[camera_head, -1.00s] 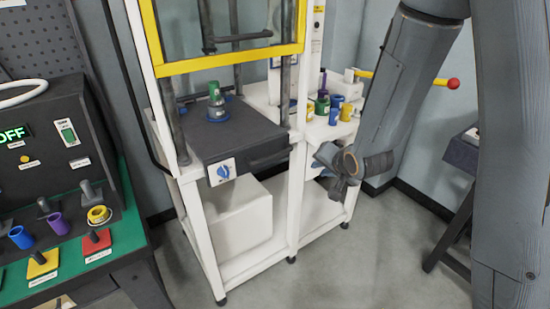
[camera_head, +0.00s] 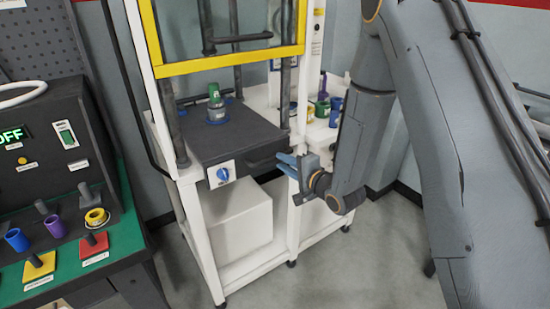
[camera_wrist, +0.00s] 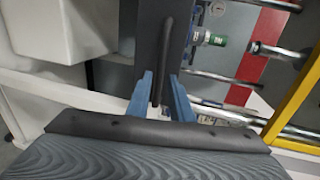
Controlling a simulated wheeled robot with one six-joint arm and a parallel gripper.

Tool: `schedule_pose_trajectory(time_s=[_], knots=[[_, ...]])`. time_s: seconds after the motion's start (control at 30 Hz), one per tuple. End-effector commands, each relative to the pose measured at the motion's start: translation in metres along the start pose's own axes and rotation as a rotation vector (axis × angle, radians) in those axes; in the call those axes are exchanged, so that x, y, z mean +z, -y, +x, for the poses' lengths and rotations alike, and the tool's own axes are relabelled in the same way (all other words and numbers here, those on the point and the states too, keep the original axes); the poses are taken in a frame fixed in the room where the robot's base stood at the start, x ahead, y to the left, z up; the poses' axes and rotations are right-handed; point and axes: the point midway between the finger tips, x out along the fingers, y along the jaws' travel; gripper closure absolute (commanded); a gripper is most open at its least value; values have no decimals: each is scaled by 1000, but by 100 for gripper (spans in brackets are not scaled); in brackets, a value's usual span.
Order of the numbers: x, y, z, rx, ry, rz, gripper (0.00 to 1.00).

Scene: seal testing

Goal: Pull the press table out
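The press table (camera_head: 235,137) is a dark slab inside the white press frame. A dark bar handle (camera_head: 268,160) runs along its front, right of a blue knob (camera_head: 223,173). A green-topped part (camera_head: 215,100) in a blue ring stands upright on the table. My gripper (camera_head: 281,162) is open at the right end of the handle. In the wrist view the blue fingers of my gripper (camera_wrist: 160,88) stand apart, one on each side of the handle (camera_wrist: 163,55). I cannot tell whether either finger touches it.
A yellow-framed guard (camera_head: 235,60) is raised above the table. A white box (camera_head: 235,225) sits on the lower shelf. Blue and other coloured cups (camera_head: 335,112) stand on the right shelf. A green control bench (camera_head: 120,240) is at left. The floor in front is clear.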

Motion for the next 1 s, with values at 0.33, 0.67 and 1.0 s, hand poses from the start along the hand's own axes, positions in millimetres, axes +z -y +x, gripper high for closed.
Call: schedule_pose_trajectory(time_s=[0.33, 0.67, 1.0], knots=[[0, 0, 43, 2, 0, -1, 80], [0, 0, 55, 2, -1, -1, 80], [0, 0, 55, 2, -1, -1, 100]])
